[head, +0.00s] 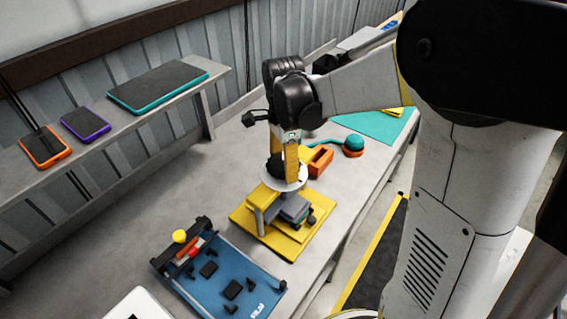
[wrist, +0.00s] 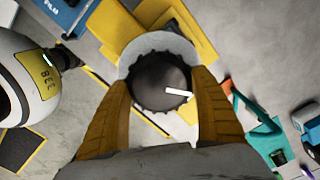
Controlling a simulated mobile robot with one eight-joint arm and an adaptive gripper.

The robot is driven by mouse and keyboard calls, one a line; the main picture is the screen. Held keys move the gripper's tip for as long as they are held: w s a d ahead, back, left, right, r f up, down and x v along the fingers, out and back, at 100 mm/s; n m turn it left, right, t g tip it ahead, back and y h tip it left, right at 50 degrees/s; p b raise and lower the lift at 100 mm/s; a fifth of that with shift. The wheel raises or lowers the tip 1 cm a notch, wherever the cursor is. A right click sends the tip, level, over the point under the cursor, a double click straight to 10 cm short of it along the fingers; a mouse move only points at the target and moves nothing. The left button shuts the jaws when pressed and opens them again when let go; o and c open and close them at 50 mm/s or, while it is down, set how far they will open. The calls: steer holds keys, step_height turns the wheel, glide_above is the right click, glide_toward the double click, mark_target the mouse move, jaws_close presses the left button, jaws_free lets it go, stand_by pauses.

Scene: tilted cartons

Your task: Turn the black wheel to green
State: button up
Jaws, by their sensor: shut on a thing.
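The black wheel (wrist: 152,76) has a ridged rim and a white pointer mark, which points right and slightly down in the wrist view. It sits on a pale round disc (wrist: 150,42) above a yellow stand (head: 240,219). My gripper (wrist: 163,84) has one yellow-brown finger on each side of the wheel and is shut on it. In the head view my gripper (head: 286,168) comes down from above and partly covers the wheel (head: 274,166). The visible part of the disc shows no green; its near side is hidden by the wheel and fingers.
A blue board (head: 222,271) with black parts lies in front of the stand. An orange block (head: 320,162) and a teal-and-orange round thing (head: 353,146) are behind right. A shelf (head: 120,130) with flat tablets runs along the left wall. Bare table lies left of the stand.

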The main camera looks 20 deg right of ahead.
steer(key=shift+m, duration=1.7)
steer(key=o, duration=1.2)
step_height(320, 180, up, 12)
steer(key=shift+r, duration=0.1)
